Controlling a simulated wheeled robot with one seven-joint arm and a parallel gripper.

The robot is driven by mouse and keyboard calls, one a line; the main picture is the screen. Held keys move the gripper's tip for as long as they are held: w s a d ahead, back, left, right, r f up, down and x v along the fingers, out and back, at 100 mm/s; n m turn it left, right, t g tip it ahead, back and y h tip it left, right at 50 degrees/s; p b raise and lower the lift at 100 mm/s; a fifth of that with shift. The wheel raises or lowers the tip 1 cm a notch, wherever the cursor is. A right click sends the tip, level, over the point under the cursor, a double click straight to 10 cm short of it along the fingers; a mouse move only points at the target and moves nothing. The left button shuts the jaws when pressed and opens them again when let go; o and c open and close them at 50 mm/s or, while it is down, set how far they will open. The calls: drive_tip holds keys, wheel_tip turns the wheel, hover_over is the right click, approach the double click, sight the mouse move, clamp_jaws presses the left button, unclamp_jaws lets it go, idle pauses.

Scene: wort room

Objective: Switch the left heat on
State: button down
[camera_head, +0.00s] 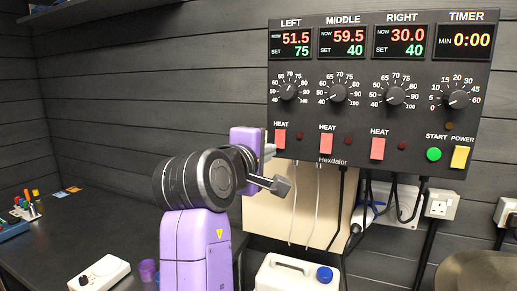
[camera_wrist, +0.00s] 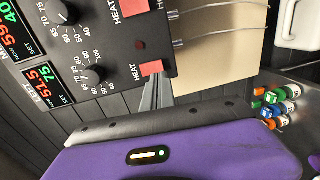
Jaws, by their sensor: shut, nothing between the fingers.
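The control panel (camera_head: 380,155) hangs on the wall. Its left heat switch (camera_head: 280,139) is a red rocker under the left dial (camera_head: 288,92); the small lamp (camera_head: 299,138) beside it looks dark. The left display (camera_head: 290,44) reads now 51.5, set 75. My gripper (camera_head: 269,152) is at the lower left of this switch, its grey fingers shut and empty. In the wrist view the fingertips (camera_wrist: 156,84) are right by the left heat switch (camera_wrist: 151,68); I cannot tell whether they touch it.
The middle heat switch (camera_head: 327,146) and right heat switch (camera_head: 377,148) lie to the right, then the green start button (camera_head: 433,154) and yellow power switch (camera_head: 460,157). Cables hang below the panel. A white canister (camera_head: 290,275) with a blue cap stands underneath.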

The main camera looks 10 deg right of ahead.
sight(279, 146)
drive_tip(key=p+x, duration=0.1)
drive_tip(key=x, duration=0.4)
drive_tip(key=shift+w+d, duration=0.1)
drive_tip(key=shift+f, duration=0.1)
drive_tip(key=shift+w+d+f, duration=0.1)
drive_tip(key=shift+d+f, duration=0.05)
drive_tip(key=shift+d, duration=0.05)
drive_tip(key=shift+a, duration=0.1)
